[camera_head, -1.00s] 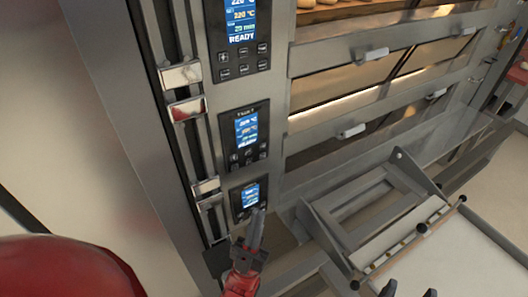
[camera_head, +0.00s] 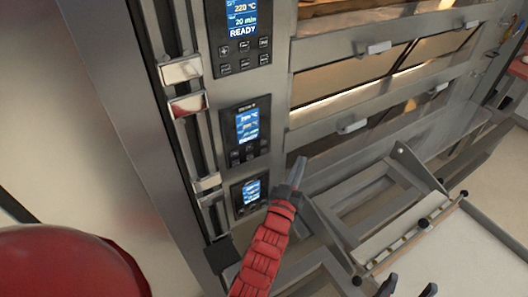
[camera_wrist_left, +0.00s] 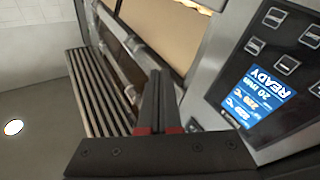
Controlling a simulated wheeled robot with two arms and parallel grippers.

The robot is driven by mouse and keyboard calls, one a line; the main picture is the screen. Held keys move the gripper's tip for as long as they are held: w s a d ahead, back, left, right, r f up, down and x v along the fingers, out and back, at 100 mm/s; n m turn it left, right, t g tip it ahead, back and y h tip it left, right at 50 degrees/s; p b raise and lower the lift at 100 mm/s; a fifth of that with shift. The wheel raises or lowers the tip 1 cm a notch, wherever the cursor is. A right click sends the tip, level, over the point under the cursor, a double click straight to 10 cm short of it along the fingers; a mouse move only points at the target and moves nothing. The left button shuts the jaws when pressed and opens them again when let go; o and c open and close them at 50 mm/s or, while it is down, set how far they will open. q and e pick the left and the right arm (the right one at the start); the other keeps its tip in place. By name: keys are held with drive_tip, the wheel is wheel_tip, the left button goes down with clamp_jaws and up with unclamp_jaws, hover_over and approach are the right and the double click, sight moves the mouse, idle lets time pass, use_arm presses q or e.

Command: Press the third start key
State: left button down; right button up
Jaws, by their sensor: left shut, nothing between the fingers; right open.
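Three dark control panels with blue screens run down the oven's left side in the head view: a top panel (camera_head: 238,62), a middle panel (camera_head: 236,115) and a bottom panel (camera_head: 236,195). Each has small keys under its screen; the bottom panel's keys are too small to read. My left gripper (camera_head: 298,168) is shut and empty, right of the middle and bottom panels and apart from them. In the left wrist view its closed fingers (camera_wrist_left: 157,85) point beside a panel (camera_wrist_left: 285,60) showing READY upside down. My right gripper (camera_head: 409,289) is open at the bottom edge.
Oven deck doors with handles (camera_head: 352,127) lie right of the panels. A metal loader frame (camera_head: 335,215) and a pale loading surface (camera_head: 455,260) stand below the doors. Chrome handles (camera_head: 180,71) line the post on the left.

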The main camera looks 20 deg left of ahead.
sight(263, 151)
use_arm(q)
drive_tip(key=a+f+n+g+y, duration=0.3)
drive_tip(key=a+f+n+g, duration=0.1)
drive_tip(key=f+g, duration=0.2)
drive_tip(key=shift+f+n, duration=0.4)
drive_tip(key=shift+f, duration=0.1)
drive_tip(key=shift+a, duration=0.1)
drive_tip(key=w+a+p, duration=0.1)
drive_tip(key=w+a, duration=0.4)
drive_tip(key=a, duration=0.2)
drive_tip(key=shift+w, duration=0.25)
idle(1.8)
